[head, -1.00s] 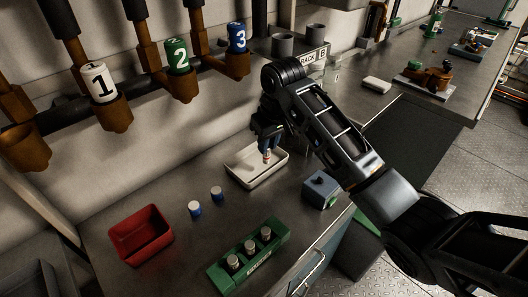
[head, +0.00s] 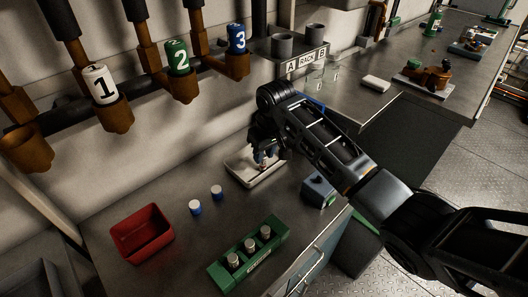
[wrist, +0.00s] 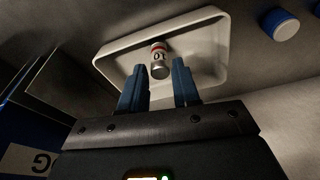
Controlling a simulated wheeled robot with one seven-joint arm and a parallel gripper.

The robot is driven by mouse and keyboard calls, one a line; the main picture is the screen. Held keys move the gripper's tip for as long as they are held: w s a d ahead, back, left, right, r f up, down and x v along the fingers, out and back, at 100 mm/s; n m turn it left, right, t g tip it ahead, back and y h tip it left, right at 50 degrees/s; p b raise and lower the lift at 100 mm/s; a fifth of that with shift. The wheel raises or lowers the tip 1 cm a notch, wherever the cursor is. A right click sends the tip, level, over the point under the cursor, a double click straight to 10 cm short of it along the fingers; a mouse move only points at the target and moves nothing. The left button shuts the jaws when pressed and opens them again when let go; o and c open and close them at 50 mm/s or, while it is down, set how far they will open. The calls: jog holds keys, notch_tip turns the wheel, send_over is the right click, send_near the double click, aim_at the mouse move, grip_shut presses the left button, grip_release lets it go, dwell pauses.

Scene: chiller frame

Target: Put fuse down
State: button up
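The fuse (wrist: 159,60), a small cylinder with a metal end, a white band and a reddish band, shows in the wrist view over the floor of the white tray (wrist: 215,72). It appears to be in the tray; whether it stands or leans is hard to tell. My gripper (wrist: 160,76) has its two blue fingers spread, with a visible gap on each side of the fuse. In the head view my gripper (head: 264,160) is low over the tray (head: 244,180) and mostly hides the fuse.
Two blue-and-white cylinders (head: 216,192) stand left of the tray. A red bin (head: 141,236), a green block holding several fuses (head: 248,252) and a blue box (head: 318,188) are nearby. Numbered cups hang along the wall. Bare counter lies between the tray and green block.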

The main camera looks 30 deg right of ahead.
jog(key=shift+o, duration=1.3)
jog(key=shift+r, duration=0.1)
jog(key=v, duration=1.2)
jog(key=shift+b, duration=0.35)
